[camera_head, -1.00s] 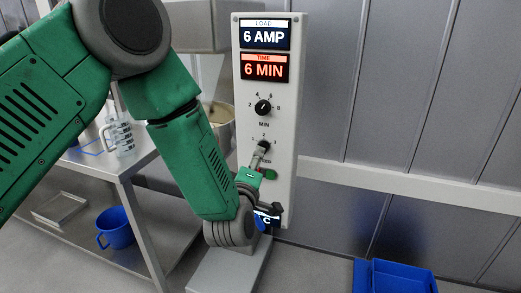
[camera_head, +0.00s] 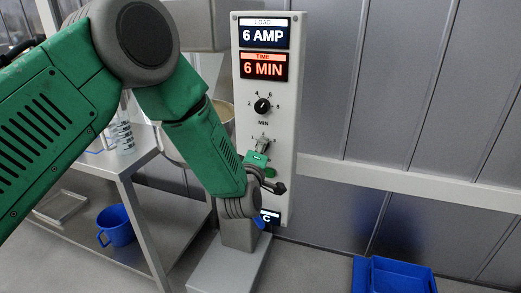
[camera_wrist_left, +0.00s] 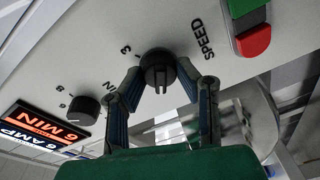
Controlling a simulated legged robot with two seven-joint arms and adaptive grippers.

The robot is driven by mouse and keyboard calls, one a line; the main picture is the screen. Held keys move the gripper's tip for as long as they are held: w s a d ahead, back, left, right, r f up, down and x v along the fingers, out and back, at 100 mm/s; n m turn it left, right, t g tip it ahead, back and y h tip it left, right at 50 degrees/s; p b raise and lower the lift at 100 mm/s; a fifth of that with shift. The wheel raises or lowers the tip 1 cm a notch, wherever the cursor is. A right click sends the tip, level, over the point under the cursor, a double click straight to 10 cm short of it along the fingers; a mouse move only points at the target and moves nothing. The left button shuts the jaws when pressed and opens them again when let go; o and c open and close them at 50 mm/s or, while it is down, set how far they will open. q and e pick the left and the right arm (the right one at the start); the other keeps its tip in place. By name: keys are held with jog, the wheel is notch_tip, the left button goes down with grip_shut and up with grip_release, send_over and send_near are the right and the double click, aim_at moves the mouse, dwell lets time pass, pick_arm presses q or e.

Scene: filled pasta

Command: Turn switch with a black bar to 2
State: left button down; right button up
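In the head view my fingers largely cover this knob. My left gripper (camera_wrist_left: 161,66) (camera_head: 264,143) reaches up to it, with one finger on each side of the knob. The fingers are apart; I cannot tell whether they touch it. My right gripper is not in view.
The MIN knob (camera_head: 263,106) sits just above, under displays reading 6 AMP (camera_head: 263,34) and 6 MIN (camera_head: 263,67). A green and red button (camera_wrist_left: 251,30) is close by. A metal table (camera_head: 130,168) stands left; blue bins (camera_head: 400,275) are lower right.

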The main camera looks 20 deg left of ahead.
pick_arm(q)
jog(key=shift+f+m, duration=0.2)
jog(key=shift+m, duration=0.2)
jog(key=m+b, duration=0.1)
jog(key=m, duration=0.4)
jog(key=m+t+h+b, duration=0.1)
jog(key=m+b, duration=0.1)
jog(key=m, duration=0.4)
jog(key=shift+s+f+m, duration=0.1)
jog(key=shift+m, duration=0.2)
dwell(0.4)
jog(key=c, duration=1.2)
grip_release()
jog(key=shift+s, duration=0.1)
